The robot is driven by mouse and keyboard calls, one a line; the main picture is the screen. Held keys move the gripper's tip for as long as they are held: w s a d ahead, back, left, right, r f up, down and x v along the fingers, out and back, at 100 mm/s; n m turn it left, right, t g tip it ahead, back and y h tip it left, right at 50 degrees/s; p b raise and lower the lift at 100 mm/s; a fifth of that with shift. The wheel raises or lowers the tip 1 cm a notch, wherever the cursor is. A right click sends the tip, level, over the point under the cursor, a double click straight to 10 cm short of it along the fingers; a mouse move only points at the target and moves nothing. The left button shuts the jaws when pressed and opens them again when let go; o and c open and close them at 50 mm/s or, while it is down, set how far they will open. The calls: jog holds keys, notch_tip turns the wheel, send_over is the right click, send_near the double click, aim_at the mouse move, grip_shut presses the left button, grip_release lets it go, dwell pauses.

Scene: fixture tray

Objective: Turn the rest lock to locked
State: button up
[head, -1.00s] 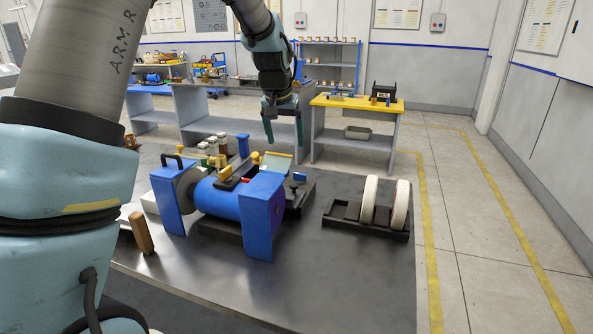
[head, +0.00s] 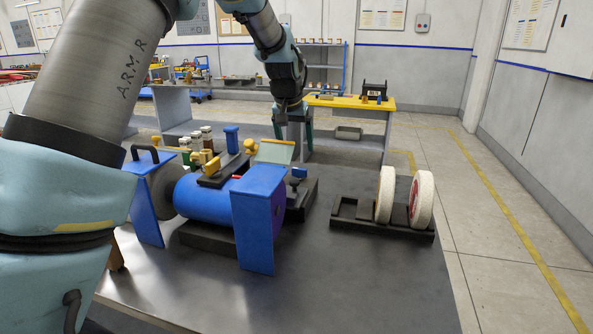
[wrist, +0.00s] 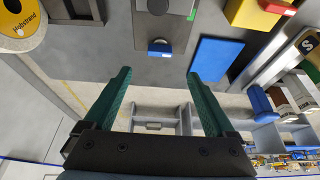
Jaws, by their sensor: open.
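The blue bench grinder (head: 205,200) stands on the dark bench, with blue guards at its ends. A small blue piece (head: 299,172) sits on the dark block at its right. It may be the rest lock, but I cannot tell its setting. In the wrist view a small blue lever-like piece (wrist: 160,48) lies on a dark plate just beyond my fingertips. I cannot confirm these are the same piece. My gripper (head: 294,150) points down, behind the grinder in the head view. In the wrist view my gripper (wrist: 158,74) is open with nothing between its green fingers.
A black tray (head: 352,209) holding two pale wheels (head: 421,199) stands to the right. Small bottles (head: 206,138) and a blue post (head: 232,138) stand behind the grinder. In the wrist view a blue panel (wrist: 214,62) lies right of the lever. The bench front is clear.

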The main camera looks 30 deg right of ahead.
aim_at(299, 169)
jog(key=p+x, duration=0.3)
jog(key=x, duration=0.7)
jog(key=shift+s, duration=0.1)
jog(key=c, duration=1.4)
